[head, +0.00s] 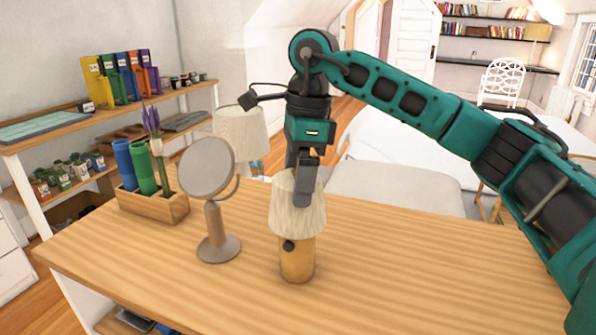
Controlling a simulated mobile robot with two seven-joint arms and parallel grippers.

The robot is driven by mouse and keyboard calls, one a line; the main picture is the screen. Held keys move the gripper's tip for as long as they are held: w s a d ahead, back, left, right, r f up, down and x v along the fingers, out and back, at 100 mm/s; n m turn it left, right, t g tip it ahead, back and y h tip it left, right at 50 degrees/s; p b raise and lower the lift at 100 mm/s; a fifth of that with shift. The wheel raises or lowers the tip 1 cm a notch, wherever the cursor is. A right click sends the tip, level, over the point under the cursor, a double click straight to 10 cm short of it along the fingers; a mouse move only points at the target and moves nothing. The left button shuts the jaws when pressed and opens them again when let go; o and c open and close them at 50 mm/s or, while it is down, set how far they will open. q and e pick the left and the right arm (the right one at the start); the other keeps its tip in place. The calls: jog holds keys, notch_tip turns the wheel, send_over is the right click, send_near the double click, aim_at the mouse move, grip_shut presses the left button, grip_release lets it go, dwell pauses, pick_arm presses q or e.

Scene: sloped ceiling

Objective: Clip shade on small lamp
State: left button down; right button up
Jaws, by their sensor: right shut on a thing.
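The small lamp's light-wood base (297,262) stands upright on the wooden table, with a dark knob on its front. A cream, ribbed shade (285,212) is directly over the base, and its lower rim overlaps the top of the base in this view. I cannot tell whether it is clipped on. My right gripper (306,190) comes down from above and is shut on the shade; its fingers hide part of the shade's top and front. My left gripper is not in view.
A round mirror (207,168) on a stand is left of the lamp. A wooden organizer (170,210) with blue and green cups stands further left. Another shaded lamp (240,133) is behind the mirror. The table (420,270) is clear right of the small lamp.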

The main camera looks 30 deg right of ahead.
jog(key=o, duration=0.7)
jog(key=shift+o, duration=0.3)
jog(key=shift+r+p, duration=3.05)
jog(key=shift+r, duration=0.5)
jog(key=shift+c, duration=0.3)
